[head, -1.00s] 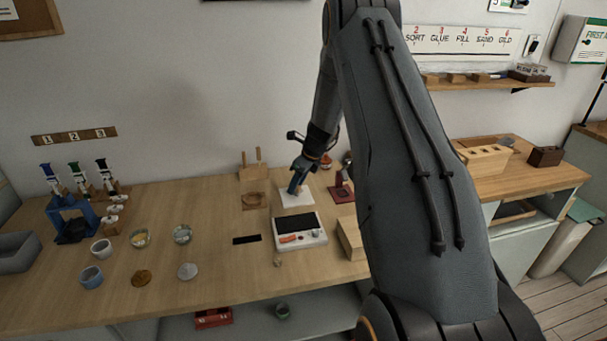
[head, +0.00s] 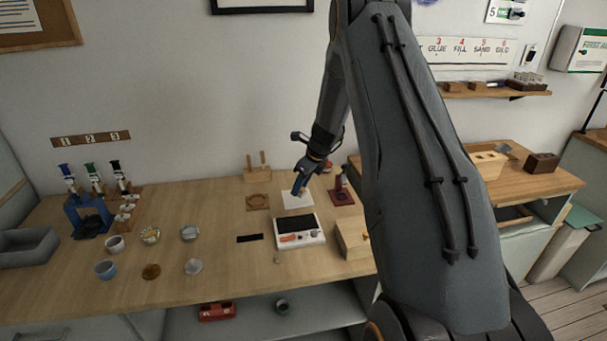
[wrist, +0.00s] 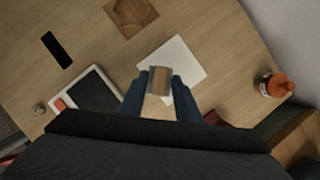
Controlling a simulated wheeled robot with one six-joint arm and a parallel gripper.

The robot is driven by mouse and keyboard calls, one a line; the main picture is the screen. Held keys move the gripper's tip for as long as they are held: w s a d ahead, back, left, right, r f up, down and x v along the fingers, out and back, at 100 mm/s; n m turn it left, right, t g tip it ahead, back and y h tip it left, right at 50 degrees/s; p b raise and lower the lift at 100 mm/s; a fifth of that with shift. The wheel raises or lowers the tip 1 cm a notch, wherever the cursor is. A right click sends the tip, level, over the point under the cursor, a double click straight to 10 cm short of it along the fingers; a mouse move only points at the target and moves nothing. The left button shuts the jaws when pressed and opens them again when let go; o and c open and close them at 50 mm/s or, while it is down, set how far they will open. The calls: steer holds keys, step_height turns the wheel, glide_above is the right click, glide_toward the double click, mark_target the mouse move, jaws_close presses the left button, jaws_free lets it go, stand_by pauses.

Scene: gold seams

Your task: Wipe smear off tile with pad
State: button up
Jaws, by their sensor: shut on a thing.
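The white tile (head: 298,202) lies flat on the wooden bench, behind a white device with a dark panel. My gripper (head: 299,190) is over the tile's back part, pointing down. In the wrist view the tile (wrist: 186,57) shows beyond the fingers. My gripper (wrist: 159,98) is shut on a small block, brown with a grey edge, which looks like the pad (wrist: 159,78). The pad overlaps the tile's near left part in that view; I cannot tell whether they touch. I make out no smear on the visible part of the tile.
The device (head: 301,238) stands close in front of the tile. A dark red stand (head: 341,196) is to its right, a brown square mat (head: 258,202) to its left. A wooden box (head: 353,240) is at front right. An orange-capped bottle (wrist: 276,85) stands right in the wrist view.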

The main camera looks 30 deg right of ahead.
steer(key=shift+r+p, duration=1.1)
steer(key=shift+r, duration=0.85)
steer(key=shift+s, duration=0.1)
